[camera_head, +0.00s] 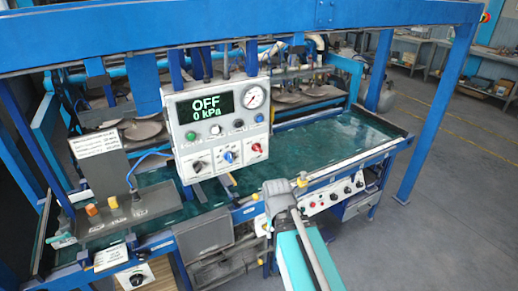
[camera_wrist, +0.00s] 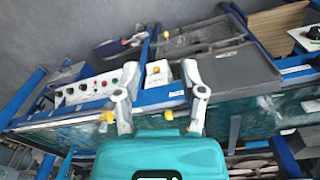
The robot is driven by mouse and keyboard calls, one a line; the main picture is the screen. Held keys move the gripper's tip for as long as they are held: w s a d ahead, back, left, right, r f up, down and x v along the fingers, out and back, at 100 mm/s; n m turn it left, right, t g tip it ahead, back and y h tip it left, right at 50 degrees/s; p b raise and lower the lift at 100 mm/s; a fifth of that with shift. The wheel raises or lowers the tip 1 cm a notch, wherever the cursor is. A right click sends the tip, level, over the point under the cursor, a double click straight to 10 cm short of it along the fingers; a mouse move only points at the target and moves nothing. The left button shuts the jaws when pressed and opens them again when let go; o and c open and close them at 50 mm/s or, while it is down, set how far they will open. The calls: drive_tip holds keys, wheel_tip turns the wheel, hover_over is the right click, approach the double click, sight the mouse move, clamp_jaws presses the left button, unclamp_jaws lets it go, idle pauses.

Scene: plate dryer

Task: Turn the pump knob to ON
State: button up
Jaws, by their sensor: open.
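The white control box (camera_head: 217,128) hangs at the centre of the head view. Its display (camera_head: 208,105) reads OFF, 0 kPa. Along its bottom row are a black knob (camera_head: 198,166), a blue knob (camera_head: 230,156) and a red knob (camera_head: 257,148). Their small labels are too small to read, so I cannot tell which is the pump knob. My gripper (camera_head: 280,190) is right of and below the box, apart from it. In the wrist view my gripper (camera_wrist: 160,67) has its two fingers spread, with nothing held. The control box cannot be made out in that view.
A lower panel with buttons (camera_head: 330,197) runs along the machine's front edge, close to my gripper; it also shows in the wrist view (camera_wrist: 85,90). A grey console (camera_head: 130,213) with coloured knobs stands at left. A blue frame beam (camera_head: 250,28) crosses above. Open floor (camera_head: 440,230) lies at right.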

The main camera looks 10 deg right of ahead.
drive_tip(key=w+a+r+n+t+h+p, duration=0.2)
drive_tip(key=w+r+t+h+p, duration=0.15)
drive_tip(key=w+r+p, duration=0.7)
drive_tip(key=n+t+h+p, duration=0.2)
drive_tip(key=n+t+p, duration=0.1)
drive_tip(key=t+p, duration=0.15)
approach(257, 150)
wheel_tip(257, 150, up, 3)
drive_tip(key=s+a, duration=0.1)
drive_tip(key=a, duration=0.1)
drive_tip(key=shift+s+f+g, duration=0.1)
drive_tip(key=shift+f+g, duration=0.15)
drive_tip(key=shift+g, duration=0.15)
drive_tip(key=shift+d+f, duration=0.1)
drive_tip(key=b+x, duration=0.8)
drive_tip(key=x, duration=0.5)
drive_tip(key=shift+d+f+b, duration=0.1)
drive_tip(key=shift+d+b, duration=0.25)
drive_tip(key=shift+w, duration=0.25)
clamp_jaws()
